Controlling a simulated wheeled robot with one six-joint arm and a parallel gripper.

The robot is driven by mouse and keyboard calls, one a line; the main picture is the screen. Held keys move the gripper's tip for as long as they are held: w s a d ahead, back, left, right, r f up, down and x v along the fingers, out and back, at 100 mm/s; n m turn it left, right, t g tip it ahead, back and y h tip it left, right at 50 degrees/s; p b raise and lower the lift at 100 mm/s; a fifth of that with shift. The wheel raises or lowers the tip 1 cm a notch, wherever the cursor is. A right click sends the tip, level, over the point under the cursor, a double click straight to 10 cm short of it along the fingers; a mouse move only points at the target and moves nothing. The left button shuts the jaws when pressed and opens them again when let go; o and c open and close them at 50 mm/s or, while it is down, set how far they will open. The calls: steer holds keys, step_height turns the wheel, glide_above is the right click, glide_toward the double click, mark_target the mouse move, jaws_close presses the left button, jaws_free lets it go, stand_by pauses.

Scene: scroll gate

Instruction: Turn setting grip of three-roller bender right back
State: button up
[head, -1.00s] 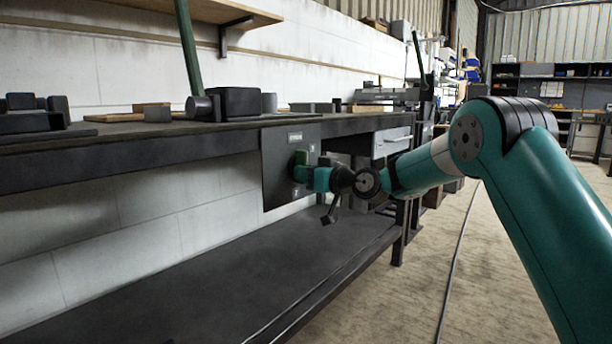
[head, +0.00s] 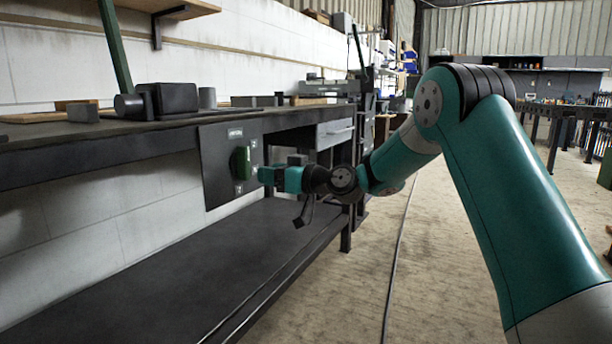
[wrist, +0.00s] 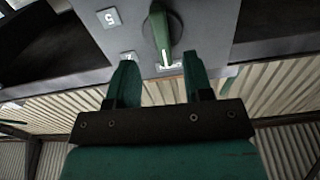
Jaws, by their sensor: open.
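The setting grip (head: 241,163) is a green handle on a dark panel (head: 214,168) fixed to the front of the workbench. In the head view it stands roughly upright. In the wrist view the grip (wrist: 160,38) points down the picture, its lower end close to a small white number plate. My gripper (head: 264,176) is just right of the grip in the head view, with a small gap between. In the wrist view my gripper (wrist: 159,65) is open and empty, its two fingers apart and the grip's end above the space between them.
The workbench (head: 170,135) carries a dark vise-like block (head: 168,98) and small blocks. A grey drawer (head: 333,134) hangs right of the panel. A low black shelf (head: 240,255) runs beneath. The floor (head: 450,260) at right is open, with a cable along it.

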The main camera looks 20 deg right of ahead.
steer(key=v, duration=1)
steer(key=shift+p, duration=0.3)
steer(key=shift+a, duration=0.1)
steer(key=s+a+n+g+p, duration=0.25)
steer(key=s+a+g, duration=0.75)
steer(key=s+a, duration=0.55)
steer(key=s+m+g+h+p, duration=0.25)
steer(key=s+g+h, duration=0.3)
steer(key=s, duration=1.35)
step_height(320, 180, up, 37)
steer(key=p, duration=3.8)
steer(key=shift+s+d+f+t+h, duration=0.25)
steer(key=shift+d+t+h, duration=0.1)
steer(key=shift+t+h, duration=0.1)
